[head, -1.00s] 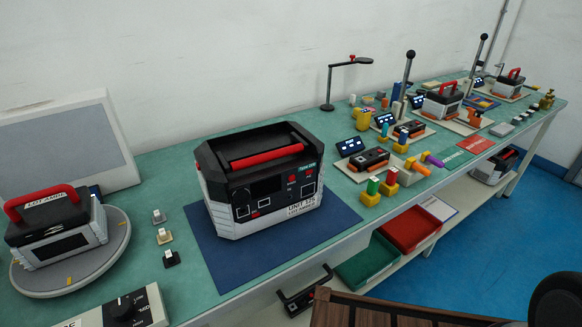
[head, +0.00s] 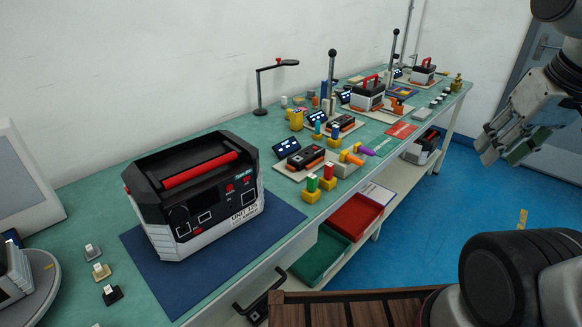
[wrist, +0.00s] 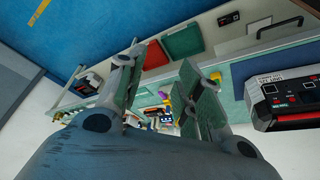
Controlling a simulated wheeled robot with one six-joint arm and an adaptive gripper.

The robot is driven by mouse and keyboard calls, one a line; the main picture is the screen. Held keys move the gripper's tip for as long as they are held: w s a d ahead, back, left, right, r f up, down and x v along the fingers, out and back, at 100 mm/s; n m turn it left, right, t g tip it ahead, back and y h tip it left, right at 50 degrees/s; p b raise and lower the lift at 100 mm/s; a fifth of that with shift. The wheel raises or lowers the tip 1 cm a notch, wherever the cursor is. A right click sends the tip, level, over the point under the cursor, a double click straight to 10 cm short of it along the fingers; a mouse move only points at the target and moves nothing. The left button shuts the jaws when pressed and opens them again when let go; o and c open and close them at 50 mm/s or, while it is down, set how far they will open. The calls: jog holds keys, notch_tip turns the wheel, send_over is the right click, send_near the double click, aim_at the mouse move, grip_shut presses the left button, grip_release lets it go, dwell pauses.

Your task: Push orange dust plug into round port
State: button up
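The large black and white unit (head: 205,200) with a red handle stands on a blue mat. My gripper (head: 503,150) hangs over the floor to the right of the bench, well apart from everything. In the wrist view its fingers (wrist: 163,65) are spread, with nothing between them.
Red (head: 355,216) and green (head: 320,254) bins sit on the lower shelf. Green-topped and red-topped pieces in yellow blocks (head: 310,196) stand near the bench edge. A lamp (head: 260,85) and upright levers (head: 331,70) rise farther back. The blue floor (head: 430,215) beside the bench is open.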

notch_tip(320, 180, down, 10)
jog(key=w+d+r+m+g+y, duration=0.1)
jog(key=d+m+g, duration=0.15)
jog(key=g, duration=0.25)
jog(key=w+a+f+m+g+y, duration=0.1)
jog(key=w+a+f+m+y, duration=0.3)
jog(key=a+f+m+y, duration=0.55)
jog(key=m+t+y, duration=0.2)
jog(key=m+t, duration=0.8)
jog(key=m, duration=0.3)
send_near(359, 162)
jog(key=s+a+f, duration=0.4)
jog(key=s, duration=0.1)
jog(key=w+a+t, duration=0.1)
jog(key=w, duration=0.2)
jog(key=w+a+m+t+h, duration=0.1)
jog(key=w, duration=0.3)
jog(key=w+a+r+m+t, duration=0.1)
jog(key=w+a, duration=0.1)
jog(key=w, duration=0.2)
jog(key=shift+w, duration=0.1)
grip_shut()
